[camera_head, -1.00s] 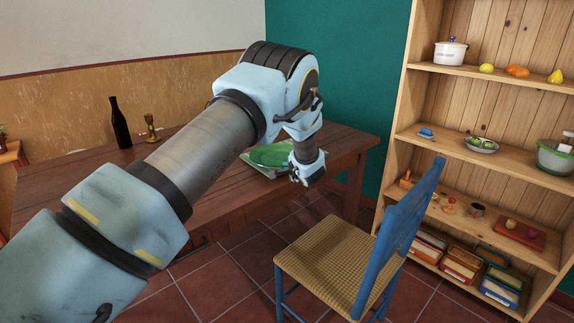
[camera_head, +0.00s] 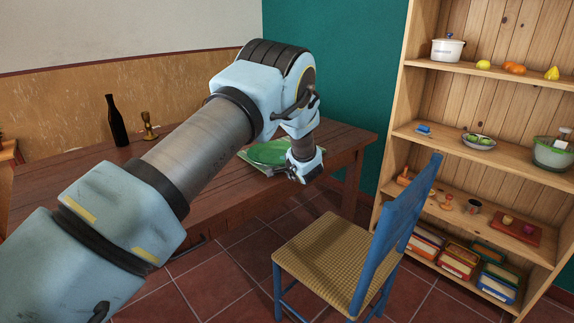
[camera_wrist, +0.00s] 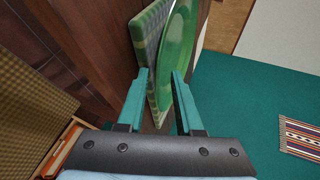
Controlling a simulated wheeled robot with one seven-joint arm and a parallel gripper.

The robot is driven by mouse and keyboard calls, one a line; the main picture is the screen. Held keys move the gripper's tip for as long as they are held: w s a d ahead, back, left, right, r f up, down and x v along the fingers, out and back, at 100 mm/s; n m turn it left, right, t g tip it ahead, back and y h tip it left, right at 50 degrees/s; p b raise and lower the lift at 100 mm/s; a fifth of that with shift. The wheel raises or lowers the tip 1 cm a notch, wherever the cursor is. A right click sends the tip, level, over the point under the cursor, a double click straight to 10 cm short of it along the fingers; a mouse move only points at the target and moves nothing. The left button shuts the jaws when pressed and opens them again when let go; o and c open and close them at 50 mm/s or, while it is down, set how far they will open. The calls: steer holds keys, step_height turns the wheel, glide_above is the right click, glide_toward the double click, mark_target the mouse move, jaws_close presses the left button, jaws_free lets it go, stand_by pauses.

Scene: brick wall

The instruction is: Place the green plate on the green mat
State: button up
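The green plate (camera_head: 268,152) lies flat on or just above the green checked mat (camera_head: 247,161), near the right end of the wooden table. My gripper (camera_head: 304,176) is at the right side of the plate and mat, partly hidden by my wrist. In the wrist view the plate (camera_wrist: 180,45) and the mat (camera_wrist: 150,28) appear edge-up because of the camera's tilt. The fingers of my gripper (camera_wrist: 159,75) are apart, with the near edges of the plate and mat showing between and beyond them. I cannot tell whether the right finger touches the plate.
The dark wooden table (camera_head: 200,205) also holds a bottle (camera_head: 117,124) and a brass candlestick (camera_head: 149,127). A blue chair (camera_head: 330,255) stands in front of the table's right end. A filled wooden shelf (camera_head: 470,70) stands at the right.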

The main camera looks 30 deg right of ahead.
steer(key=shift+s+r, duration=0.15)
steer(key=shift+s, duration=0.15)
steer(key=b+v, duration=0.3)
steer(key=v, duration=0.9)
steer(key=w+a+r+n+g+y, duration=0.1)
steer(key=w+a+n+g+y, duration=0.15)
steer(key=a, duration=0.95)
steer(key=w+a+n+g+y, duration=0.2)
steer(key=w+a+n+y, duration=0.2)
steer(key=a, duration=0.9)
steer(key=s+a+r+n+g+h, duration=0.1)
steer(key=s+a+n+g, duration=0.2)
steer(key=s+a+n, duration=0.3)
steer(key=s+a+r+n+g+h, duration=0.2)
steer(key=s+a+n, duration=0.5)
steer(key=s+a, duration=0.5)
steer(key=a+g, duration=0.1)
steer(key=a, duration=0.6)
steer(key=shift+a+r+g, duration=0.35)
